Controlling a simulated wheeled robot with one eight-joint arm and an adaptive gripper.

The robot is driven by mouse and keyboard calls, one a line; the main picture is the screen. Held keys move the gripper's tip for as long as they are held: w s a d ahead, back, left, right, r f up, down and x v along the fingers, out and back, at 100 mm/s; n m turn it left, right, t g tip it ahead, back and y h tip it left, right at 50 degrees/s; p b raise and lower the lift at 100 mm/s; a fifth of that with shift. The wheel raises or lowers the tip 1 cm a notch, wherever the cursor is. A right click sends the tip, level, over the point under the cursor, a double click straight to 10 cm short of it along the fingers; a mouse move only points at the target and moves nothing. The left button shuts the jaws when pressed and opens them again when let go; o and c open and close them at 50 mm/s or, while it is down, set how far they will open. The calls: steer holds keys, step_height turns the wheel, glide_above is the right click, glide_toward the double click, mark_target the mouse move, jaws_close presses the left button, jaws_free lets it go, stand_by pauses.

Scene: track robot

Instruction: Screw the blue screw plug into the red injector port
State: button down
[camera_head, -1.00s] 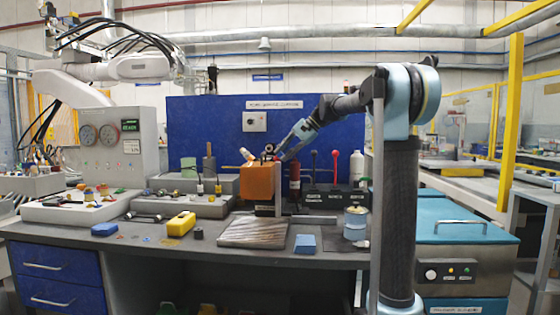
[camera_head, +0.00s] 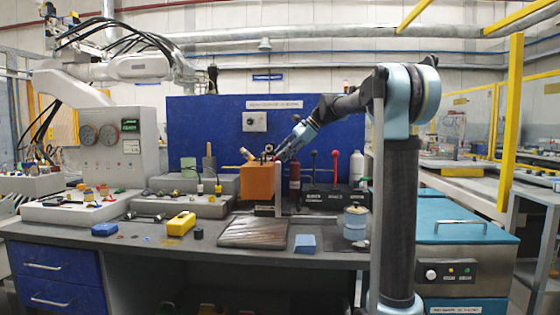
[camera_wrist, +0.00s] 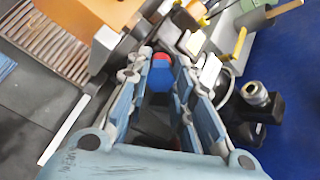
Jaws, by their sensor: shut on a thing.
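My gripper (camera_wrist: 158,68) points down and away in the wrist view, its two fingers closed on the blue screw plug (camera_wrist: 160,78). A small red part (camera_wrist: 160,57), apparently the red injector port, shows directly beyond the plug, in line with it. The two look touching or nearly so; I cannot tell whether the threads are engaged. In the head view my gripper (camera_head: 273,156) is at the top right of an orange block (camera_head: 257,181). The plug and port are too small to make out there.
A ribbed metal plate (camera_head: 254,232) lies in front of the orange block, with a blue block (camera_head: 306,243) to its right. A yellow box (camera_head: 181,224) is at the left. A black lever panel (camera_head: 330,198) and a red cylinder (camera_head: 294,176) stand close on the right.

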steer(key=m, duration=0.6)
steer(key=shift+s, duration=0.1)
steer(key=m, duration=0.6)
steer(key=shift+f, duration=0.1)
steer(key=c, duration=1.3)
jaws_free()
steer(key=shift+c, duration=0.9)
